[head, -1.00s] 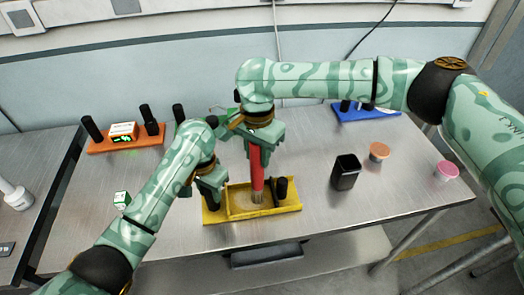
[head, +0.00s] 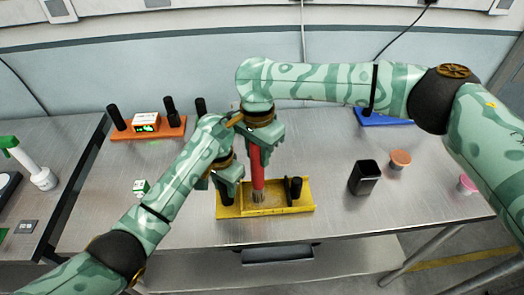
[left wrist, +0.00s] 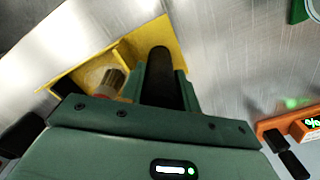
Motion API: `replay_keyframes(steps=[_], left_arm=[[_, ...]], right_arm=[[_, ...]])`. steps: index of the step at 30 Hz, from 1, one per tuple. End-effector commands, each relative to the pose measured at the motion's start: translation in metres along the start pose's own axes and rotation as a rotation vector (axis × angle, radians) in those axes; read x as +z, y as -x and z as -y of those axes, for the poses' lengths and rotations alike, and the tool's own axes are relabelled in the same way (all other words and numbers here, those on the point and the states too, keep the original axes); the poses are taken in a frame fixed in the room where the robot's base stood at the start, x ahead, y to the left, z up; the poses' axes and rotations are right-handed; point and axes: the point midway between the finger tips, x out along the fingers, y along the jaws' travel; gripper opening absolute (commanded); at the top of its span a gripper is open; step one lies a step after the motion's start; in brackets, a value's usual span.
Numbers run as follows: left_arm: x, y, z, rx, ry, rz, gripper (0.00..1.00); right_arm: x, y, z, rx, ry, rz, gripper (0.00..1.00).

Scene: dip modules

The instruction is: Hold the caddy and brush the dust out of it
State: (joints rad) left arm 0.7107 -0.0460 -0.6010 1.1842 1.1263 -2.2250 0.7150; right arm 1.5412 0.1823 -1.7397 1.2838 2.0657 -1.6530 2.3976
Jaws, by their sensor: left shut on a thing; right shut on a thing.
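The yellow caddy (head: 290,209) sits on the metal table with a black post at each end. My left gripper (head: 228,188) is shut on the caddy's left black post, which also shows between its fingers in the left wrist view (left wrist: 159,78). My right gripper (head: 262,155) is shut on the red handle of the brush (head: 258,178). The brush is roughly upright, its bristles down inside the caddy, left of its middle. The bristles also show in the left wrist view (left wrist: 112,80). Brownish dust seems to lie around them; its extent is unclear.
An orange rack (head: 172,133) with black posts and a lit device stands back left. A small green-white box (head: 140,187) lies left of my left arm. A black cup (head: 364,178), an orange tub (head: 400,159) and a pink tub (head: 467,184) stand right. A blue rack (head: 385,120) is behind.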

Motion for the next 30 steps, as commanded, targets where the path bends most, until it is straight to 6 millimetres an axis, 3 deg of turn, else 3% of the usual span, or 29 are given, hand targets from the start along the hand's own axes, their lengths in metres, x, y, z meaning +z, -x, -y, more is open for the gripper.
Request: replay_keyframes(steps=[1, 13, 30], left_arm=[[-0.004, 0.003, -0.009, 0.003, -0.017, -0.009, 0.0], [-0.006, 0.005, -0.011, 0.002, -0.023, -0.014, 0.0], [-0.005, 0.004, -0.01, 0.002, -0.021, -0.01, 0.0]], right_arm=[[0.011, 0.001, 0.006, -0.007, 0.011, 0.011, 0.0], [0.03, 0.003, 0.015, -0.011, 0.018, 0.021, 0.0], [0.016, 0.005, -0.003, -0.011, 0.02, 0.023, 0.0]])
